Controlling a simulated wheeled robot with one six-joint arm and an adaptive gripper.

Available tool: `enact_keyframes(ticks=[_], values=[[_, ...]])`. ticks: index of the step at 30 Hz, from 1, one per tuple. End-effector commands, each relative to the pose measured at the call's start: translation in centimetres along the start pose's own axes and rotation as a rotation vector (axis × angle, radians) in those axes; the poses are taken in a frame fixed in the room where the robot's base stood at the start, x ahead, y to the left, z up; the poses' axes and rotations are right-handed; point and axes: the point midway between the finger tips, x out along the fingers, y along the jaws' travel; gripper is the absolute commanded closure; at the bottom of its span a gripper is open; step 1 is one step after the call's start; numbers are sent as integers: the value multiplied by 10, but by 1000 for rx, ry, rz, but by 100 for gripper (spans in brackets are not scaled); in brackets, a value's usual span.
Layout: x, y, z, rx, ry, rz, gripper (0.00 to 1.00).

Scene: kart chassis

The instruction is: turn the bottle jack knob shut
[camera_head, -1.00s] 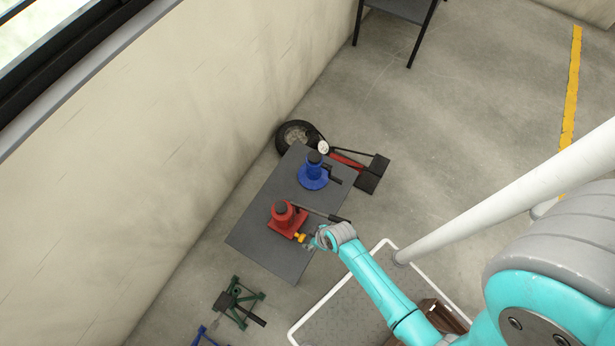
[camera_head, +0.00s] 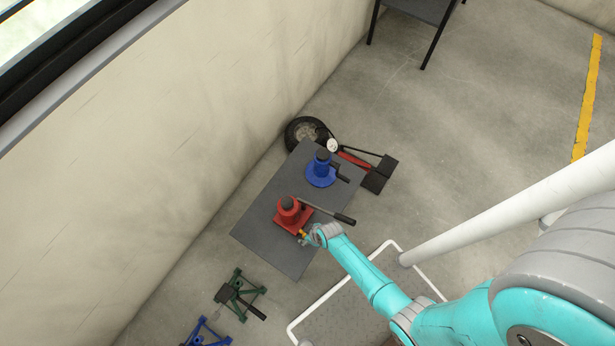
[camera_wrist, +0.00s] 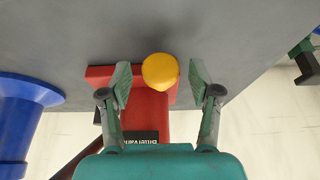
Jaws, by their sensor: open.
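The red bottle jack (camera_head: 291,211) stands on a dark grey table (camera_head: 262,239), with its long handle (camera_head: 331,212) reaching out to the right. Its yellow knob (camera_wrist: 160,71) shows in the wrist view, in front of the red body (camera_wrist: 146,112). My gripper (camera_wrist: 160,79) is open, with one finger on each side of the knob. In the head view my gripper (camera_head: 308,238) is at the jack's lower right side, and the knob is mostly hidden there.
A blue jack (camera_head: 321,170) stands on the same table, behind the red one. A wheel (camera_head: 304,133) and a red and black tool (camera_head: 361,164) lie beyond the table. Green (camera_head: 238,295) and blue (camera_head: 203,333) stands are on the floor at lower left.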

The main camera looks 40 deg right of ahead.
Motion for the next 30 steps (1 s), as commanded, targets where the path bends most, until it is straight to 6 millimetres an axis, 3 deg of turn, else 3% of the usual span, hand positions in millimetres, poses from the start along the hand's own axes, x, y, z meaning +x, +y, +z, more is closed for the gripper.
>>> enact_keyframes(ticks=[9, 11, 16, 17, 30], values=[[2, 0, 1, 0, -1, 0, 37], [2, 0, 1, 0, -1, 0, 50], [2, 0, 1, 0, -1, 0, 92], [2, 0, 1, 0, -1, 0, 96], [2, 3, 2, 49, -4, -108, 96]])
